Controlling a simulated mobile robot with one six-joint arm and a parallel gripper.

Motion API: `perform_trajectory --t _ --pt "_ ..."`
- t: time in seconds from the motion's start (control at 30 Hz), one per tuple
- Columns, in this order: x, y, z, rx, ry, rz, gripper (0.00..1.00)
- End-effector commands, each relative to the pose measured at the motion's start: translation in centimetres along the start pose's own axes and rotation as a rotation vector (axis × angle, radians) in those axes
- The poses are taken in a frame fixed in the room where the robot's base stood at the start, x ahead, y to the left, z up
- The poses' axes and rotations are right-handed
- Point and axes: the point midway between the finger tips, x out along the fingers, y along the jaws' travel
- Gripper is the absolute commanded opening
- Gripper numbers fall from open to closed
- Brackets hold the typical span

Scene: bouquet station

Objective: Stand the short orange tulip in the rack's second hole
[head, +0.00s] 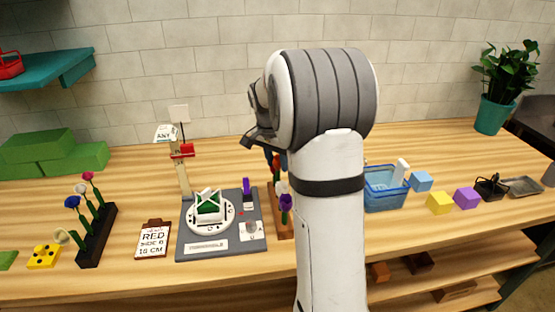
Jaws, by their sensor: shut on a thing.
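My gripper (260,138) is partly in view at the left of my arm's wrist, above the back of the table. Its fingertips and what it is shut on are mostly hidden by my own arm. Small orange-red bits (270,156) show just below it; I cannot tell whether they are the short orange tulip. A brown wooden rack (285,229) stands partly behind my arm, with purple and white flowers at its near end. A black rack (96,238) at the left holds several flowers, pink, blue and whitish. The rack holes cannot be made out.
A grey board (218,246) with a white round dish lies between the racks. A clipboard (154,238) reads RED, SIDE B, 18 CM. A yellow block (44,256) is at left. A blue basin (386,198) and coloured cubes (440,203) are at right.

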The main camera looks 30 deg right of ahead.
Motion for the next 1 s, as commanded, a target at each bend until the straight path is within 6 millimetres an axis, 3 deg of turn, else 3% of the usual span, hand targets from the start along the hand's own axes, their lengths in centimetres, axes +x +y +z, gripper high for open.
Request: perform_trajectory --t 0.17,1.0 --pt "1.29 -0.03 0.19 0.001 0.000 0.000 0.23" --pt "1.21 0.20 0.25 0.002 0.000 0.000 0.23"
